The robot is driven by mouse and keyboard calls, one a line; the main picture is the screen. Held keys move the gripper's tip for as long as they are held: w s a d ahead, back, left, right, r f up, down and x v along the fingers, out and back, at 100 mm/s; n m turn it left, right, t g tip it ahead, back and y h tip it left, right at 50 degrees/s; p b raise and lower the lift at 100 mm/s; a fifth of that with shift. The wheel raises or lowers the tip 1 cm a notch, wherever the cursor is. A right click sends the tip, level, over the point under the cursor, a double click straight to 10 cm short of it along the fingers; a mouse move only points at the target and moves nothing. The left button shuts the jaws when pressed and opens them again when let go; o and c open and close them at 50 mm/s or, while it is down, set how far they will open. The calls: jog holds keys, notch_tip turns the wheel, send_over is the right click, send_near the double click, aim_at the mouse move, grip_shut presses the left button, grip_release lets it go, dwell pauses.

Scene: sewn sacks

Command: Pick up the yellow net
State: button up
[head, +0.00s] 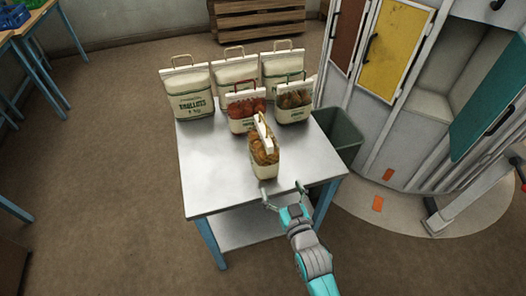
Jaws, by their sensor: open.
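A small sack with a yellow-brown net front (264,152) stands upright near the front edge of the metal table (218,193). It is turned nearly edge-on, with its white top band and pale handle uppermost. My gripper (282,190) is open and empty at the table's front edge. It is just in front of the yellow-brown net sack and apart from it, and its fingers point toward it.
Behind stand a red-net sack (246,108), a brown-net sack with a green handle (294,103) and several cream sacks, one marked shallots (190,94). The table's left front is clear.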

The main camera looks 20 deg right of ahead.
aim_at(271, 159)
jog(key=w, duration=0.3)
jog(key=w+r, duration=0.1)
jog(key=w, duration=0.2)
jog(key=w+r, duration=0.1)
jog(key=w, duration=0.3)
jog(key=shift+r, duration=0.1)
jog(key=shift+w+a+f, duration=0.1)
jog(key=shift+w+f, duration=0.05)
jog(key=shift+w, duration=1.3)
jog(key=shift+w+a+f, duration=0.1)
jog(key=shift+w+f, duration=0.05)
jog(key=shift+w, duration=1.3)
jog(key=c, duration=1.3)
jog(key=shift+r, duration=0.15)
jog(key=c, duration=0.3)
jog(key=shift+r, duration=0.1)
